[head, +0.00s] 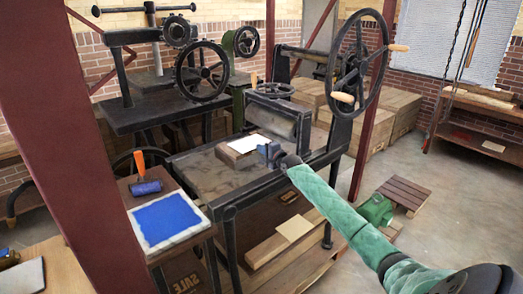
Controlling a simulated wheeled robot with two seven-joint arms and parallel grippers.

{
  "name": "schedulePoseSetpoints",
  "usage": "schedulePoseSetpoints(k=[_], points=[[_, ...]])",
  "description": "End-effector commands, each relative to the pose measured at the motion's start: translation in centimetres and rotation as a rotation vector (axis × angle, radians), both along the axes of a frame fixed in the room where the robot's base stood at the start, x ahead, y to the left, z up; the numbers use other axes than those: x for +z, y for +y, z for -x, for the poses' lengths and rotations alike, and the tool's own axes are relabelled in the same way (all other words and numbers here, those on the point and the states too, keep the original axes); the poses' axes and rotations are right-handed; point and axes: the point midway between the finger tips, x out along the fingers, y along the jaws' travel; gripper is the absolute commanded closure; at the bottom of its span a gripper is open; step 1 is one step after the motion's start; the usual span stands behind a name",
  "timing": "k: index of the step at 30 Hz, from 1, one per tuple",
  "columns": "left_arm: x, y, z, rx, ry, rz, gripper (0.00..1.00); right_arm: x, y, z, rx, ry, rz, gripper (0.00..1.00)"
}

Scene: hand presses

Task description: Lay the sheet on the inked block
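A white sheet (247,143) shows over the brown block (229,156) on the bed of the middle press. It covers most of the block's top, so any ink there is hidden. I cannot tell whether it lies flat on the block all over. My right gripper (265,155) is at the right edge of the sheet and block. It is small and dark, and I cannot see whether its fingers are open or pinch the sheet. My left gripper is not in view.
The press roller (272,117) stands just behind the block, with a large handwheel (358,62) at right. A blue-inked slab (167,220) and an orange-handled roller (146,187) lie on the left stand. A red post (66,120) blocks the left. The press bed (200,171) is clear left of the block.

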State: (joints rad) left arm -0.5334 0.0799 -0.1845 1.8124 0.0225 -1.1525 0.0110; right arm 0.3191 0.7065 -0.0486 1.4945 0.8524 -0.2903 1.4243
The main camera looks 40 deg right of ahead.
Motion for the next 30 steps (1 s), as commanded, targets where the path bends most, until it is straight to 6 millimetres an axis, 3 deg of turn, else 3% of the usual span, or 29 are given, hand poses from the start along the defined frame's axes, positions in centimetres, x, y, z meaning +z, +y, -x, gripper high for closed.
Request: schedulePoseSetpoints(k=[30], points=[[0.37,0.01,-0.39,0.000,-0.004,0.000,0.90,-0.21,-0.03,0.00,0.000,0.000,0.000,1.00]])
